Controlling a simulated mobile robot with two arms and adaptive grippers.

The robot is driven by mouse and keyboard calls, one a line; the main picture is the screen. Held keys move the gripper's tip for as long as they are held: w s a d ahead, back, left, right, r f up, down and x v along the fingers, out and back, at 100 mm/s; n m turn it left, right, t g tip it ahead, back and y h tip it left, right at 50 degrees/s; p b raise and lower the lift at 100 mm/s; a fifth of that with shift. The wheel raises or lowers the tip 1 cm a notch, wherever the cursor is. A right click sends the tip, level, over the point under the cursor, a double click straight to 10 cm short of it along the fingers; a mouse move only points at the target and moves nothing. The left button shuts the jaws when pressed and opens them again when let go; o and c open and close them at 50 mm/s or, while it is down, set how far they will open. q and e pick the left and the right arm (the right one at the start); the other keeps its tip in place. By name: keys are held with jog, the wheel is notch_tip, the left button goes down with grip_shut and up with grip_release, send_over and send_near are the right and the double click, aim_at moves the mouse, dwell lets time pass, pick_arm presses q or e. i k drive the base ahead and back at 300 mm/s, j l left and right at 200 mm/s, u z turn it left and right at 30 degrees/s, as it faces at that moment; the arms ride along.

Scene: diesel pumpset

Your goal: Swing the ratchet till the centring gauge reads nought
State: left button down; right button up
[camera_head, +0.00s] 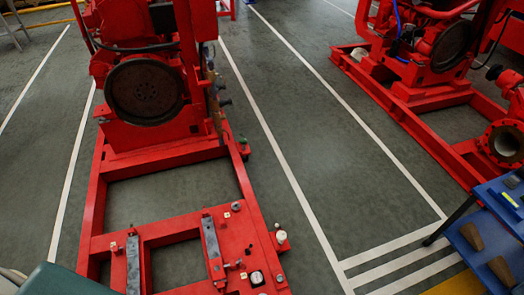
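A small black square piece with a round white face (257,278), which may be the centring gauge, sits on the near right part of the red base frame (245,210). Its reading is too small to make out. Small fittings (234,265) sit just left of it; I cannot tell whether one is the ratchet. Two dark grey bars (212,248) lie along the frame's cross members. The red diesel engine (140,60) with its dark round flywheel (145,90) stands at the far end of the frame. Neither of my grippers shows.
A second red pumpset (420,60) stands at the upper right. A dark green surface (70,282) cuts into the lower left corner. The grey floor lane (290,130) between the pumpsets is clear.

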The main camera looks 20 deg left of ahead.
aim_at(242, 264)
jog(key=k+l+u, duration=0.15)
jog(key=l+u, duration=0.25)
jog(key=k+l+u, duration=0.15)
jog(key=u, duration=0.2)
jog(key=k+l+u, duration=0.25)
jog(key=u, duration=0.15)
jog(key=l, duration=0.1)
